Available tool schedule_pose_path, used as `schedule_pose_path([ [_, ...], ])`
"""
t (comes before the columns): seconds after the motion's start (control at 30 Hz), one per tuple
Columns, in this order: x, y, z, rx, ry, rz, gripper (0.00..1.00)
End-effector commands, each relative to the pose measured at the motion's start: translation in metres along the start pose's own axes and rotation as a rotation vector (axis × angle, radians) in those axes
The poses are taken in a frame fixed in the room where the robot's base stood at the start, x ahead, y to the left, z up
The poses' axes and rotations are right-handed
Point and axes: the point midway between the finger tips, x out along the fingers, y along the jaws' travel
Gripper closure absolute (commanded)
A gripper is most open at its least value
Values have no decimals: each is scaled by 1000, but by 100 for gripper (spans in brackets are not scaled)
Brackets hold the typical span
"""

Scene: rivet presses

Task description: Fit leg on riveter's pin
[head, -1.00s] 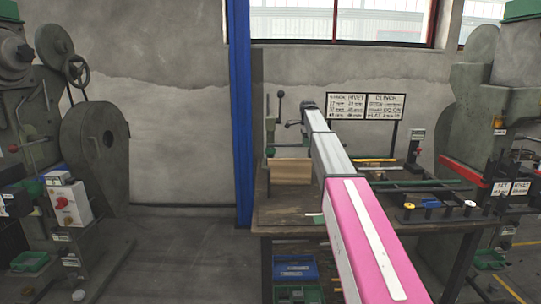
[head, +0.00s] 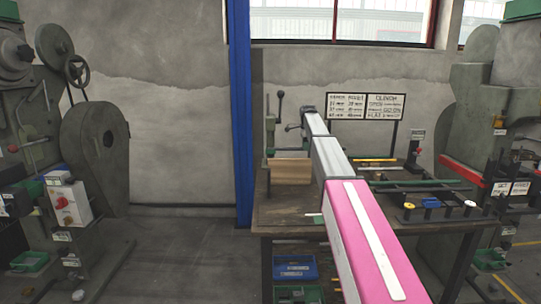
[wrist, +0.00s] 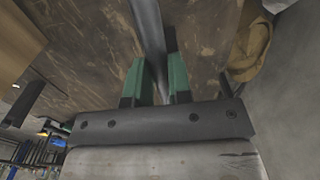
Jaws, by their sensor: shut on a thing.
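In the wrist view my gripper (wrist: 160,75) has its two green fingers closed on a dark grey round rod, the leg (wrist: 149,28). The leg runs from between the fingers to the top edge of the picture, and its far end is out of view. A large grey-green press (head: 95,150) stands at the left and another (head: 480,120) at the right. I cannot make out the riveter's pin in either view.
The brown workbench (head: 290,212) holds a wooden block (head: 290,171) and a tool with a black-knobbed lever (head: 279,105). Signs (head: 365,106) stand behind my arm. A blue post (head: 241,120) rises left of the bench. Floor between left press and bench is clear.

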Motion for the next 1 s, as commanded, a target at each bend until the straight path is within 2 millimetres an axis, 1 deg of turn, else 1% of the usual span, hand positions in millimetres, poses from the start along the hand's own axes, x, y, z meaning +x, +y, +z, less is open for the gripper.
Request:
schedule_pose_path([
  [0.37, -3, 0, 0, 0, 0, 0, 100],
  [1.0, -25, 0, 0, 0, 0, 0, 100],
])
